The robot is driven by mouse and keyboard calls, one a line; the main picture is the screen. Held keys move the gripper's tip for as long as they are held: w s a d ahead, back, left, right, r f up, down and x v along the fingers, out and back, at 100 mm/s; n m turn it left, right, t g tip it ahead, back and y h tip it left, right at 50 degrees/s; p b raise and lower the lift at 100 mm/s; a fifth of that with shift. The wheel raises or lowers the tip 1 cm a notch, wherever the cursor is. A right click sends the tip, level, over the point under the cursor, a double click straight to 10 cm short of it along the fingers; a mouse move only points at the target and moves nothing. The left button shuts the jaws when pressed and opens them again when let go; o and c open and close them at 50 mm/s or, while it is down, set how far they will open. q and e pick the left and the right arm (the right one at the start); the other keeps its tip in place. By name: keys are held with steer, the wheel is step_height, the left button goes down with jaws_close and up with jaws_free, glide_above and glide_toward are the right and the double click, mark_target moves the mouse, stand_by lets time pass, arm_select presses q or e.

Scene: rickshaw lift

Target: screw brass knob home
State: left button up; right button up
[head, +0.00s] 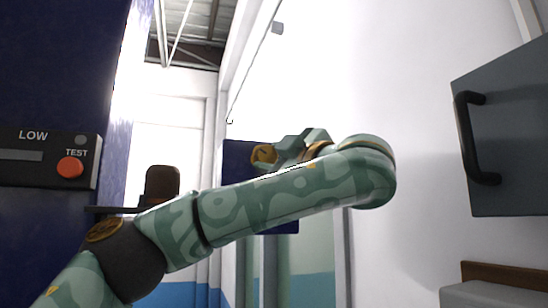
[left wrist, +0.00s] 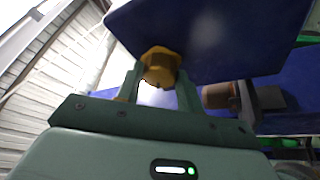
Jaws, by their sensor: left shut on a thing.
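The brass knob (head: 263,154) is yellow and shows at the middle of the head view, in front of a dark blue panel (head: 236,182). In the left wrist view the faceted knob (left wrist: 160,64) sits between the fingers, against the edge of the blue panel (left wrist: 215,38). My left gripper (head: 284,152) is shut on the knob, one finger on each side of it, and it also shows in the left wrist view (left wrist: 158,88). The knob's thread is hidden, so I cannot tell how deep it sits. My right gripper is not in view.
A dark blue cabinet on the left carries a LOW panel with an orange TEST button (head: 70,167). A brown cylinder (head: 162,185) stands near my left arm. A grey door with a black handle (head: 476,138) is at the right. Open air lies between.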

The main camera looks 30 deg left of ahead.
arm_select(q)
steer(key=shift+f, duration=0.1)
steer(key=o, duration=1)
steer(key=shift+d, duration=0.1)
